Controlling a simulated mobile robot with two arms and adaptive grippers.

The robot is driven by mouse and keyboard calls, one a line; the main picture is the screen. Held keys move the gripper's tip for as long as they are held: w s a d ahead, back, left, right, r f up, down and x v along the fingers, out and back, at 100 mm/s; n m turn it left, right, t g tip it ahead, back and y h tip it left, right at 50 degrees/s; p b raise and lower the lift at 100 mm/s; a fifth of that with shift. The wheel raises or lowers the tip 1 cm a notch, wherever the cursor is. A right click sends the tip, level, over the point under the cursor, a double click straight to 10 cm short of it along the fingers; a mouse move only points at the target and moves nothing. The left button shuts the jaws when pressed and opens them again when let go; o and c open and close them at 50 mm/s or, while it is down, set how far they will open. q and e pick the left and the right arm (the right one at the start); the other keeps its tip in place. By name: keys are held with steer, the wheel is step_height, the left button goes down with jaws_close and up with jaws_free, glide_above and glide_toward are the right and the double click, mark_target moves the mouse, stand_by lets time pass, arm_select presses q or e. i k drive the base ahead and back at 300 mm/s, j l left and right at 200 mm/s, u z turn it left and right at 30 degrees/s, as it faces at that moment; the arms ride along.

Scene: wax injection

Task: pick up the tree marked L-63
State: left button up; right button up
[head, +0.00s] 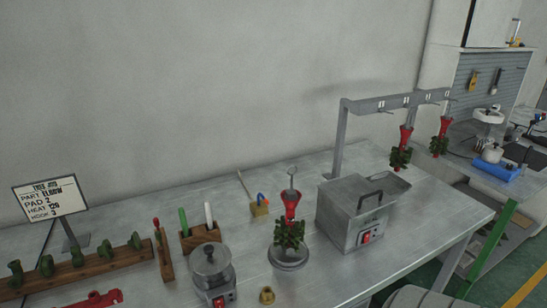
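Three wax trees show, each with a red top and dark green parts below. One tree (289,232) stands upright on a round metal base (289,259) with a ring-topped rod, in the middle of the table. A second tree (402,150) hangs from the grey hook rack (385,103) at the right. A third tree (439,136) hangs farther right on the same rack. No L-63 mark can be read on any tree at this size. Neither of my grippers is in view.
A metal box with a handle (352,215) stands right of the middle tree. A sign (49,197) reads part elbow, pad 2, heat 120, hook 3. The table's back middle is fairly clear.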

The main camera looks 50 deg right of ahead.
mark_target(289, 235)
steer(key=z, duration=1.6)
steer(key=k+l+u, duration=0.1)
steer(key=l+u, duration=0.15)
steer(key=l, duration=1.55)
